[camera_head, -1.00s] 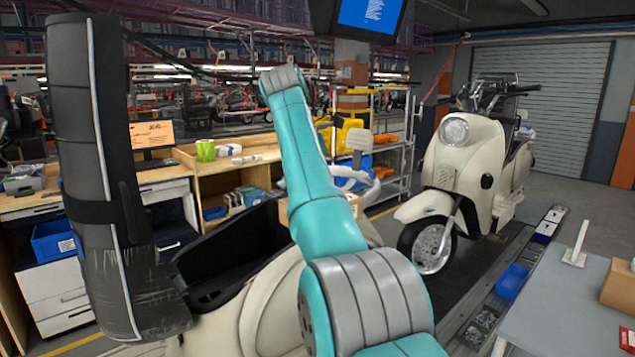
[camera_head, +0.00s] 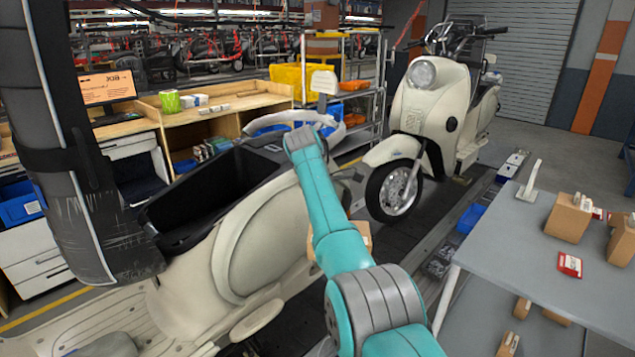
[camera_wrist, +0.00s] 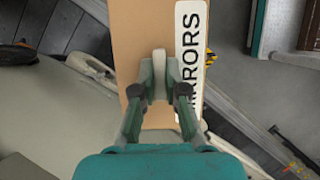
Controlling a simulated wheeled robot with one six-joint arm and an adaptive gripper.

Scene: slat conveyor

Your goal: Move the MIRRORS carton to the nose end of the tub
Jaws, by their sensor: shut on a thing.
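The MIRRORS carton is a brown box with a white label reading "MIRRORS", of which the first letter is covered. It fills the upper middle of the wrist view (camera_wrist: 137,30). My gripper (camera_wrist: 160,82) is shut on it. In the head view only a small part of the carton (camera_head: 361,237) shows beside my teal arm, and the arm hides my gripper. The tub (camera_head: 200,200) is the open black bin in the cream scooter body, left of my arm. The carton appears to the right of the tub, apart from it.
A grey table (camera_head: 520,240) at the right holds a brown carton (camera_head: 567,218), another box and a red-and-white card (camera_head: 570,264). A second cream scooter (camera_head: 430,110) stands behind. Wooden benches (camera_head: 150,120) line the back.

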